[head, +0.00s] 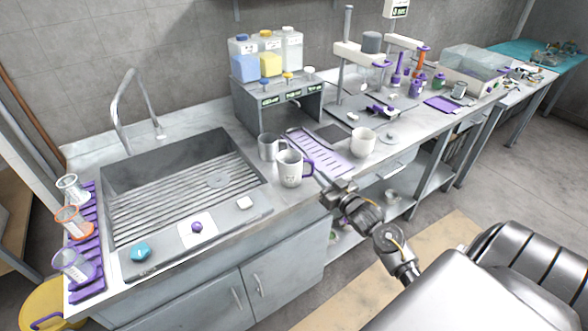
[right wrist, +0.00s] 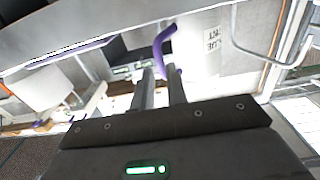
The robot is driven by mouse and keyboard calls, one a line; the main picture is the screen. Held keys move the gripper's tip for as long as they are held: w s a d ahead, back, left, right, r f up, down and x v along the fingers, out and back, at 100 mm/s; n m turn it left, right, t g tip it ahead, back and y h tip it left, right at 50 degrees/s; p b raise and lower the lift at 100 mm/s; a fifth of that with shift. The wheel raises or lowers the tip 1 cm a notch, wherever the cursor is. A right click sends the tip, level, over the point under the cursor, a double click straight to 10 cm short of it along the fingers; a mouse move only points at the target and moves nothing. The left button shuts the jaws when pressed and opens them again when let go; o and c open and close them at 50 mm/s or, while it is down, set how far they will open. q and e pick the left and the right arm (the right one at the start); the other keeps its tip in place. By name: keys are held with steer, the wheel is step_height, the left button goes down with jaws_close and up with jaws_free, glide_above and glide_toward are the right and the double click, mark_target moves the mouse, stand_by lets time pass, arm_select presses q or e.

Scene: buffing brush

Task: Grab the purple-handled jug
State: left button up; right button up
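The purple-handled jug (head: 289,170) is a pale grey-white jug standing upright on the counter, right of the sink, with its purple handle (head: 309,168) facing right. My right gripper (head: 330,192) is at the counter's front edge, just right of and below the handle. In the right wrist view, its two fingers (right wrist: 161,76) are apart, with the purple handle (right wrist: 168,44) just beyond the tips. The pale jug body (right wrist: 200,50) shows beside the handle. I see no contact, though the exact gap is hard to judge. My left gripper is not in view.
A plain grey jug (head: 269,147) stands close behind the jug. A white mug (head: 363,142) stands to the right, beyond a pale purple rack (head: 322,154). The sink (head: 180,190) is at left. A dispenser stand (head: 278,105) is behind.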

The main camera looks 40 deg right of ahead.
mark_target(313, 169)
steer(key=shift+w+r+p, duration=0.15)
steer(key=shift+w+p, duration=0.15)
steer(key=shift+w, duration=0.2)
steer(key=w+p, duration=0.1)
steer(key=w, duration=0.2)
steer(key=shift+w, duration=0.35)
steer(key=shift+w+f, duration=0.3)
steer(key=shift+w, duration=0.1)
steer(key=shift+s, duration=0.1)
jaws_close()
steer(key=shift+r, duration=0.1)
steer(key=shift+r, duration=0.1)
